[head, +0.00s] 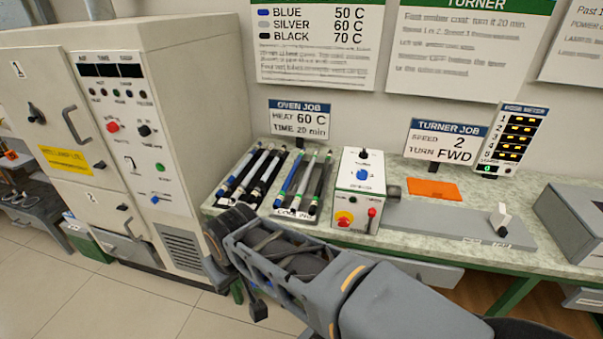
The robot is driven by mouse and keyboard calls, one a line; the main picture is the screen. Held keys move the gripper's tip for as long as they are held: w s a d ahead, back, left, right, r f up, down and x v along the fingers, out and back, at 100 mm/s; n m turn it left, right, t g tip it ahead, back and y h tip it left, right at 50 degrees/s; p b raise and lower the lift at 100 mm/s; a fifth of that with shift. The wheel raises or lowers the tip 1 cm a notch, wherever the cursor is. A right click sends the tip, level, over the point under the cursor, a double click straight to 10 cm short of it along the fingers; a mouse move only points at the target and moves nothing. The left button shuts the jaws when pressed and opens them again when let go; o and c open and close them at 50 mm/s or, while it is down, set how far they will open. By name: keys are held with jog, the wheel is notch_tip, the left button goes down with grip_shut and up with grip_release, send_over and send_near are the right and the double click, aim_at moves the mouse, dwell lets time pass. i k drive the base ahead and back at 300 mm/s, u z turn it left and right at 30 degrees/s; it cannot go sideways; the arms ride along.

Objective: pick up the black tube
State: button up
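Several tubes lie side by side on two trays on the bench. The left tray (222,201) holds several dark and pale tubes, some with blue or white parts. The right tray (290,213), labelled cooling, holds a blue tube (287,182), a silver tube (304,184) and a black tube (320,182) at its right side. Other black-looking tubes (236,167) lie on the left tray. My gripper (248,302) hangs low in front of the bench, below and apart from the trays. It is mostly hidden behind my arm, so its opening is unclear.
A white oven cabinet (205,110) stands left of the bench. A control box (357,190) with knobs stands right of the trays, beside a grey turner (450,220). An orange pad (433,189) lies behind it. Job signs (299,119) stand at the back. The floor (130,305) ahead is clear.

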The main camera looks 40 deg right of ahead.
aim_at(314, 205)
jog(key=z, duration=0.35)
jog(key=i, duration=0.7)
jog(key=z, duration=1)
jog(key=i, duration=0.25)
jog(key=z, duration=0.25)
